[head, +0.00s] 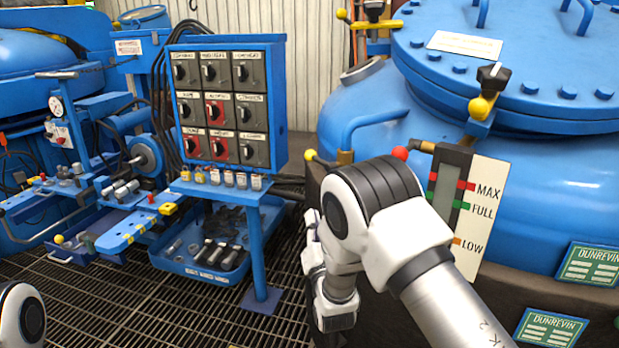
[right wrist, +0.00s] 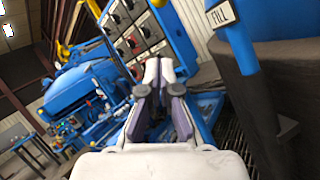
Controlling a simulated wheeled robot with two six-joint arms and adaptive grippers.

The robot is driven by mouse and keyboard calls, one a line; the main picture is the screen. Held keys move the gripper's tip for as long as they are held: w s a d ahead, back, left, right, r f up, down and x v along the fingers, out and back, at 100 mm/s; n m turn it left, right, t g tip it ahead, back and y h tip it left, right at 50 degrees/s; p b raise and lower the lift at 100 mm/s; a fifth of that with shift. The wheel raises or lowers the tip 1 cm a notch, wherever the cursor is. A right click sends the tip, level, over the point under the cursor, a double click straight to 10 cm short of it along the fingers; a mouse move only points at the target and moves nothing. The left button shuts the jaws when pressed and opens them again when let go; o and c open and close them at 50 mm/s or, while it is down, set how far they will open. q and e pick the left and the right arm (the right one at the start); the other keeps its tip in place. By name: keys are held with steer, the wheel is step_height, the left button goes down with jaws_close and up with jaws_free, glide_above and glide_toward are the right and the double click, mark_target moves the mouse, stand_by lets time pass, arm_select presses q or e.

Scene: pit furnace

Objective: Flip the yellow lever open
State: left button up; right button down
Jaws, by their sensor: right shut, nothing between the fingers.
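Several yellow parts show in the head view, and I cannot tell which is the task's lever. One is a yellow handle with a black knob (head: 481,107) on the right blue vessel. Others are a yellow valve body (head: 374,10) at the top and a yellow ball-tipped handle (head: 310,154) left of my right arm. My right gripper (right wrist: 159,70) is shut and empty in the right wrist view, its fingertips together and pointing toward the switch panel, apart from any lever. In the head view it is mostly hidden by my arm. My left gripper is out of view.
A blue switch panel (head: 228,98) with several rotary switches stands left of centre, above a blue tray (head: 203,270) of tools. The large blue vessel (head: 560,150) and its level gauge (head: 484,205) fill the right. A blue pipe marked FILL (right wrist: 232,35) is beside my right gripper.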

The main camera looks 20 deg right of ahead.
mark_target(320, 161)
steer(key=s+d+r+p+x, duration=0.1)
steer(key=r+x, duration=0.1)
steer(key=x, duration=1.1)
steer(key=shift+d, duration=0.15)
steer(key=shift+s, duration=0.1)
